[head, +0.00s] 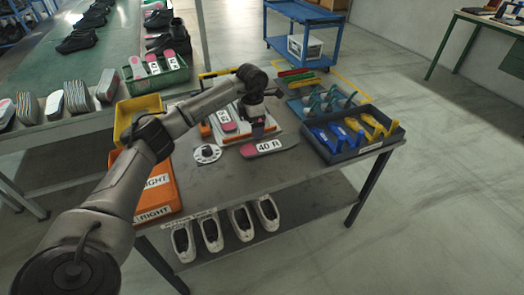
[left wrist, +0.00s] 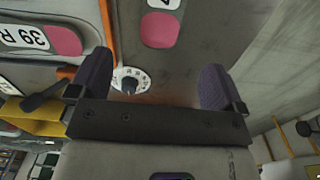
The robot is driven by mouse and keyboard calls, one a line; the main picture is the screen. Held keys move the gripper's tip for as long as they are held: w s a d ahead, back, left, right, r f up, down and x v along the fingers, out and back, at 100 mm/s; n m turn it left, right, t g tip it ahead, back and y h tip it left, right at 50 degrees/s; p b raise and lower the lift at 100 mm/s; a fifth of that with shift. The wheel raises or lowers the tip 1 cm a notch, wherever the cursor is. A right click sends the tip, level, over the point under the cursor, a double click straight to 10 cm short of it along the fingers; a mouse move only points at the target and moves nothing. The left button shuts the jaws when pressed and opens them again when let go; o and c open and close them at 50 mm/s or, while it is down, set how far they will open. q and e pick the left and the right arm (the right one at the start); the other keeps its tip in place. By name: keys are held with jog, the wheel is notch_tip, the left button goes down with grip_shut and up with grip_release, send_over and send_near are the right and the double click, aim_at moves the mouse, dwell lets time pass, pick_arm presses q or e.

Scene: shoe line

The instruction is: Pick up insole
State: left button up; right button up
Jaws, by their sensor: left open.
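An insole labelled 40 R (head: 268,147), grey with a pink heel, lies flat near the middle of the grey work table. It also shows at the top of the left wrist view (left wrist: 160,30). A second insole (head: 228,121) lies on a white and orange fixture; the left wrist view shows its 39 R label and pink heel (left wrist: 64,41). My left gripper (head: 252,112) hangs above the table near the fixture, behind the 40 R insole in the head view. Its dark fingers (left wrist: 157,80) are wide apart with nothing between them. My right gripper is not in view.
A round white dial (head: 208,154) lies left of the insole. An orange RIGHT box (head: 158,203) and yellow bin (head: 124,116) stand left. A dark tray (head: 388,142) of blue and yellow tools stands right. White shoes (head: 212,232) sit on the lower shelf. The table's front is clear.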

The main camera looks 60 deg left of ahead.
pick_arm(q)
jog(key=b, duration=0.2)
send_over(254, 148)
notch_tip(254, 148, down, 6)
jog(key=shift+r, duration=0.25)
notch_tip(254, 148, down, 5)
jog(key=b, duration=0.3)
jog(key=shift+f, duration=0.1)
jog(key=shift+c, duration=0.4)
jog(key=shift+c, duration=0.8)
jog(key=c, duration=0.8)
